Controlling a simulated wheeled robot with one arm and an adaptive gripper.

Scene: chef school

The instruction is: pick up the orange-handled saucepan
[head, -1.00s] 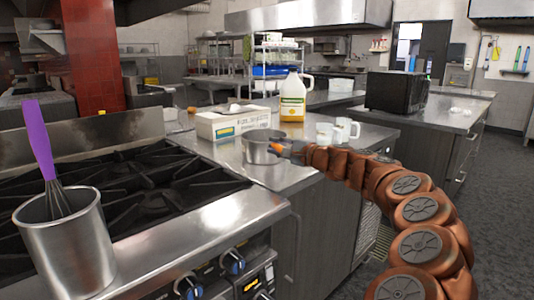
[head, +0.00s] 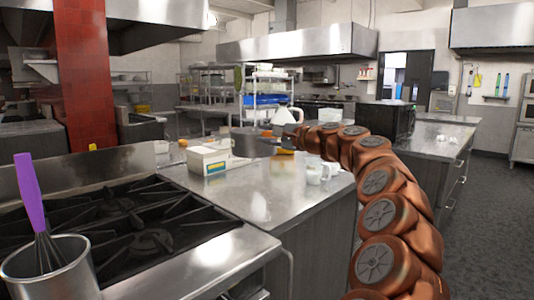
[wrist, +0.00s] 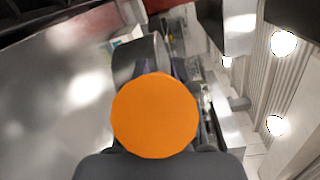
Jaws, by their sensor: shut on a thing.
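The saucepan (head: 246,143) is a grey metal pan, held up above the steel counter at the middle of the head view. My gripper (head: 279,143) is at its right side, shut on its handle. In the wrist view the round orange end of the handle (wrist: 155,115) fills the middle, between the dark parts of my gripper (wrist: 158,160). The fingertips are mostly hidden behind the handle there. The pan partly covers things behind it.
A white box (head: 208,162) stands on the counter (head: 250,205) left of the pan. A white jug (head: 285,116) is behind my gripper, and two white mugs (head: 314,174) stand below it. The stove (head: 150,225) and a metal pot (head: 55,275) with a purple whisk are front left.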

